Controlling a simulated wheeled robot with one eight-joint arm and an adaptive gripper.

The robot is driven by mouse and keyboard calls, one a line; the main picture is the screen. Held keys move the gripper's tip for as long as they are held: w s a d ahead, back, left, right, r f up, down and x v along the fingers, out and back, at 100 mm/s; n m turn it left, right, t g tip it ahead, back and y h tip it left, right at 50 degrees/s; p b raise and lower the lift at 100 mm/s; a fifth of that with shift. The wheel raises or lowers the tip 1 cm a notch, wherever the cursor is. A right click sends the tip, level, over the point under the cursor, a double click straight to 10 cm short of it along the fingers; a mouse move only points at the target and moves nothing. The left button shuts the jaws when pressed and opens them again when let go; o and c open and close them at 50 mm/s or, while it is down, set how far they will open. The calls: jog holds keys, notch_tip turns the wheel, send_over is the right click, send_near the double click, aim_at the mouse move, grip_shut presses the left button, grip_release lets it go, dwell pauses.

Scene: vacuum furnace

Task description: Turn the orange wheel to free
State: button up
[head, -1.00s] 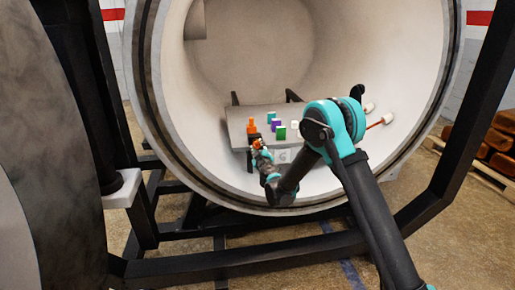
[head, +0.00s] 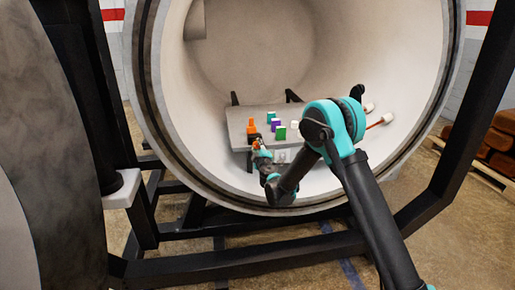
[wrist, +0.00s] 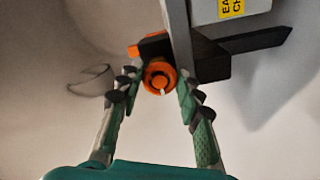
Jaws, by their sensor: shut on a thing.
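In the head view my gripper (head: 258,148) is at the platform's front left edge, inside the furnace mouth. The wheel is small there and mostly hidden by the fingers.
The grey platform (head: 237,128) carries an orange piece (head: 251,127) and several coloured blocks. White-tipped rods (head: 380,121) lie at the right of the round chamber (head: 330,60). The black frame and the open door (head: 55,150) flank the mouth.

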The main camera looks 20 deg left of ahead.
jog(key=o, duration=1.2)
jog(key=shift+c, duration=0.2)
jog(key=v, duration=1.2)
